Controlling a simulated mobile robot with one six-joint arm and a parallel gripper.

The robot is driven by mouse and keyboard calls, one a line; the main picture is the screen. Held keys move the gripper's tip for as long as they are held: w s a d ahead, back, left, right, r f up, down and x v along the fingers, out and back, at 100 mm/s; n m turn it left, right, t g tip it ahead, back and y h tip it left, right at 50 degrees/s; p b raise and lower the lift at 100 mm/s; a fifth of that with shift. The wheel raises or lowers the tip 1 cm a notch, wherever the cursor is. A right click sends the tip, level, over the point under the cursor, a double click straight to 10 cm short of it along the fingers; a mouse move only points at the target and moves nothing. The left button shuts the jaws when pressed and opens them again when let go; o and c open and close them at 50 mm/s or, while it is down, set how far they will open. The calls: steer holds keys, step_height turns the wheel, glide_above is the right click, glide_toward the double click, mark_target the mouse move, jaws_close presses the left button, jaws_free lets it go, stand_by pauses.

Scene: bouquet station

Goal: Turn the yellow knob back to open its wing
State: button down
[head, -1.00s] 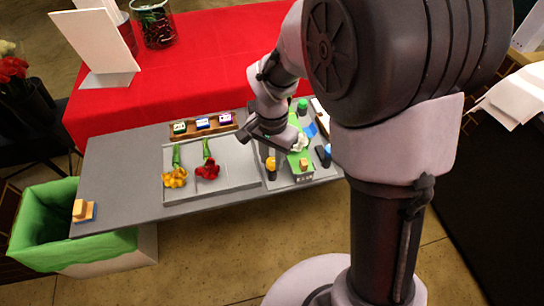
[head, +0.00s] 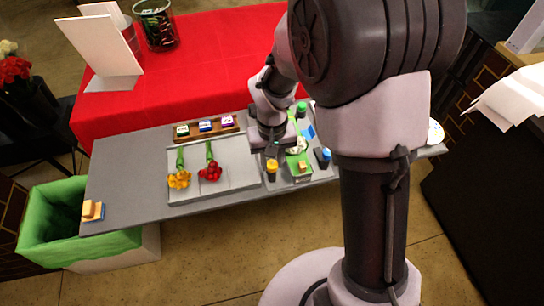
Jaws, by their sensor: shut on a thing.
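The yellow knob (head: 272,165) sits on a dark post near the front of the grey table, right of the pale board. My gripper (head: 272,152) points down right over it, shut on it as far as I can see; the fingertips are small and partly hidden. Just right of it is the wrapping fixture with a green panel (head: 299,158), a small tan block (head: 302,168) on it and a whitish bundle (head: 297,145). A blue panel (head: 308,132) shows behind. Which wing belongs to the yellow knob, and its angle, I cannot tell.
A green knob (head: 301,108) and a blue knob (head: 324,155) stand around the fixture. Yellow flowers (head: 179,180) and red flowers (head: 210,172) lie on the board. A wooden rack (head: 206,127) stands behind. A green-lined bin (head: 60,235) is at left.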

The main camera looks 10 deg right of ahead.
mark_target(272, 164)
steer(key=n+p, duration=0.2)
steer(key=n, duration=0.2)
steer(key=shift+r, duration=0.15)
steer(key=shift+n+p, duration=0.9)
steer(key=shift+n, duration=1.8)
steer(key=c, duration=1.1)
jaws_free()
step_height(272, 164, up, 17)
steer(key=p, duration=0.5)
steer(key=shift+p, duration=0.4)
